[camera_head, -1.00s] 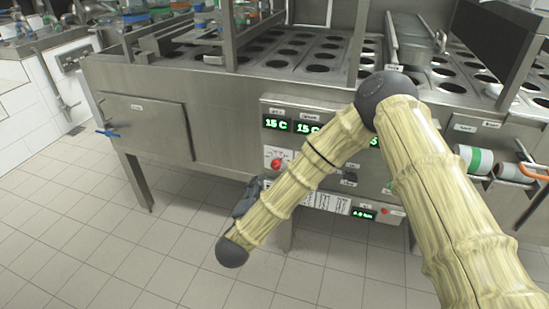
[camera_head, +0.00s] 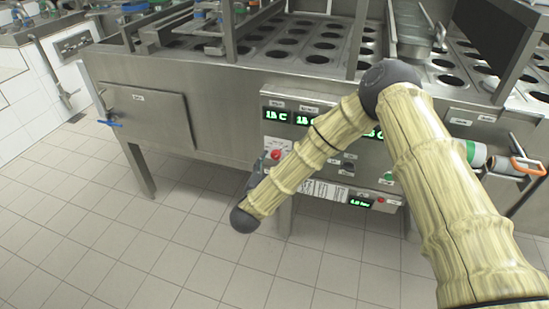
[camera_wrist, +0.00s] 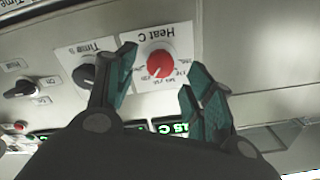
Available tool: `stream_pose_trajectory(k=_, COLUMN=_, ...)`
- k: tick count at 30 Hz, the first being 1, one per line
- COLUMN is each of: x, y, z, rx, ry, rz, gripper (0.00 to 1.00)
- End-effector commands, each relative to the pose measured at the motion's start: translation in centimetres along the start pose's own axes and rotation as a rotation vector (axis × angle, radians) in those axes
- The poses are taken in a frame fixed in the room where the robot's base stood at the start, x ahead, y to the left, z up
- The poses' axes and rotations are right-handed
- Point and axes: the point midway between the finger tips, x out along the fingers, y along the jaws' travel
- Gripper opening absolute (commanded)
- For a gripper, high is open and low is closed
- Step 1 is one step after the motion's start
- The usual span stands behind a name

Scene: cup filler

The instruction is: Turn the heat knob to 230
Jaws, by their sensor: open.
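The heat knob (camera_wrist: 160,64) is a round red knob on a white dial plate labelled "Heat C", seen upside down in the wrist view. It also shows in the head view (camera_head: 276,155), left on the control panel. The dial numbers are too blurred to read. My gripper (camera_wrist: 160,85) is open, with one dark green finger on each side of the knob in the picture. The fingers look apart from the knob; their exact distance from the panel cannot be told. In the head view my arm hides most of my gripper and part of the panel.
A black timer knob (camera_wrist: 84,75) sits beside the heat dial, close to one finger. Another black knob (camera_wrist: 24,88) and a small red button (camera_wrist: 20,127) lie further left. Green displays (camera_head: 277,115) sit above the heat knob in the head view. Tiled floor (camera_head: 140,240) is clear.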

Motion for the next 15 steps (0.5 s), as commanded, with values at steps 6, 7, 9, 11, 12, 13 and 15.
stream_pose_trajectory(k=6, x=2.8, y=0.0, z=0.0, rx=0.0, ry=0.0, rz=0.001, gripper=0.53)
stream_pose_trajectory(k=7, x=3.1, y=0.0, z=0.0, rx=0.0, ry=0.001, rz=0.001, gripper=0.53)
stream_pose_trajectory(k=9, x=3.5, y=0.0, z=0.0, rx=0.0, ry=0.0, rz=0.001, gripper=0.53)
stream_pose_trajectory(k=11, x=3.8, y=0.0, z=0.0, rx=0.0, ry=-0.001, rz=0.0, gripper=0.53)
stream_pose_trajectory(k=12, x=3.9, y=0.0, z=0.0, rx=0.0, ry=-0.001, rz=0.0, gripper=0.53)
stream_pose_trajectory(k=13, x=4.0, y=0.0, z=0.0, rx=0.0, ry=-0.001, rz=0.0, gripper=0.53)
stream_pose_trajectory(k=15, x=4.0, y=0.0, z=0.0, rx=0.0, ry=-0.001, rz=-0.001, gripper=0.53)
